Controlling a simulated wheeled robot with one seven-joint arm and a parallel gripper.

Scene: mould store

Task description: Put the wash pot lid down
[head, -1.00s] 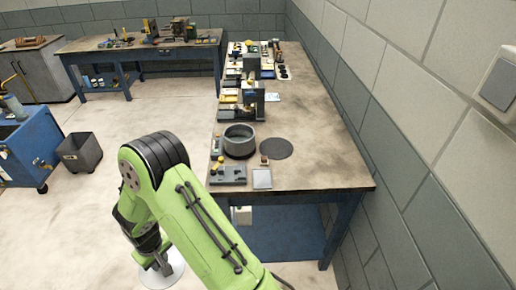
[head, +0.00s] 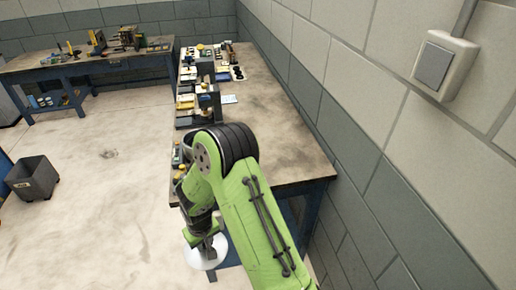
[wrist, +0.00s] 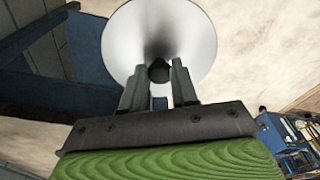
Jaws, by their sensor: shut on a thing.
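The wash pot lid (head: 198,259) is a pale, shiny disc hanging low beside the near end of the long workbench (head: 272,136). In the wrist view the lid (wrist: 190,28) fills the top middle, with its dark knob (wrist: 159,71) between my fingers. My gripper (wrist: 158,84) is shut on that knob. In the head view my gripper (head: 208,244) is partly hidden by my own wrist. A dark grey pot (head: 180,190) stands on the bench, mostly hidden behind my arm.
Several tools and fixtures (head: 205,100) crowd the bench's far and left side. Its right strip is bare. A block wall with a switch (head: 434,65) runs along the right. A grey bin (head: 32,178) stands on the open floor at left.

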